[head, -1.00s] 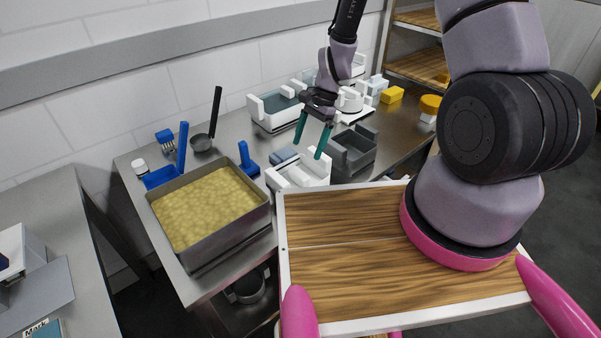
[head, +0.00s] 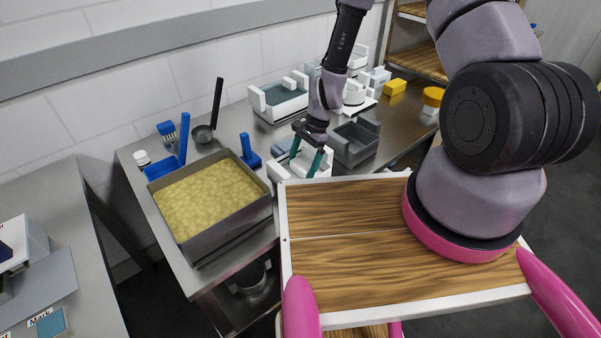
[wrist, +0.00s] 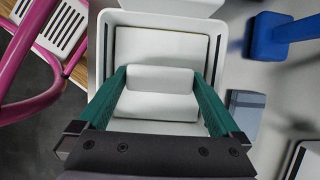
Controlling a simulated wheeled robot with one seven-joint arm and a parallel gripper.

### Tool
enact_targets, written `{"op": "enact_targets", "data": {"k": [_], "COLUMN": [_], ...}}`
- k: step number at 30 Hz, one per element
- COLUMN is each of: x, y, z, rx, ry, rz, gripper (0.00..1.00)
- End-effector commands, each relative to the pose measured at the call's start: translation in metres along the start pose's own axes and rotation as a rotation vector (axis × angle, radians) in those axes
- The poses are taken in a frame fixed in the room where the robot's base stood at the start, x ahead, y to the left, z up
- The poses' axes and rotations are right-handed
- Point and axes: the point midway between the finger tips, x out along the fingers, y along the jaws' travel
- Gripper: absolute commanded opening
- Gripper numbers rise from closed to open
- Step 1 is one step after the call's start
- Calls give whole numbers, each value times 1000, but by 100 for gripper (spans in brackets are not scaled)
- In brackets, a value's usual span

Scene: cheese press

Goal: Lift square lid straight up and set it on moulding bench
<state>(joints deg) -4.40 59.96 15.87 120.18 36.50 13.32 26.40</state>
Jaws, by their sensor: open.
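The square lid (wrist: 145,105) is a white plate with a raised block handle (wrist: 160,78), seen in the wrist view inside a white square mould (wrist: 106,45). In the head view the white mould (head: 277,171) stands on the steel bench (head: 222,148), partly hidden by my gripper. My gripper (head: 303,163) points down over it, its green fingers apart. In the wrist view the fingers of my gripper (wrist: 160,92) stand on either side of the handle. I cannot tell whether they touch it.
A metal vat of yellow curd (head: 213,203) stands left of the mould. A blue-handled tool (head: 250,152) is close by, and a grey open box (head: 355,143) sits to the right. A small blue-grey block (wrist: 245,108) lies beside the mould.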

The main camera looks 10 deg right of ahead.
Motion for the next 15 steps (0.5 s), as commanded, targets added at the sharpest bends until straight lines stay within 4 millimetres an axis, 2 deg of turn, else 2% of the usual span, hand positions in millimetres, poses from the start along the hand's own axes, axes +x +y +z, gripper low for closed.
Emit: {"op": "enact_targets", "data": {"k": [2, 3, 7, 8, 15], "x": [0, 0, 0, 0, -1], "y": [0, 0, 0, 0, 0], "z": [0, 0, 0, 0, 0], "rx": [0, 0, 0, 0, 0], "ry": [0, 0, 0, 0, 0], "rz": [0, 0, 0, 0, 0], "gripper": [100, 85, 35, 31, 31]}}
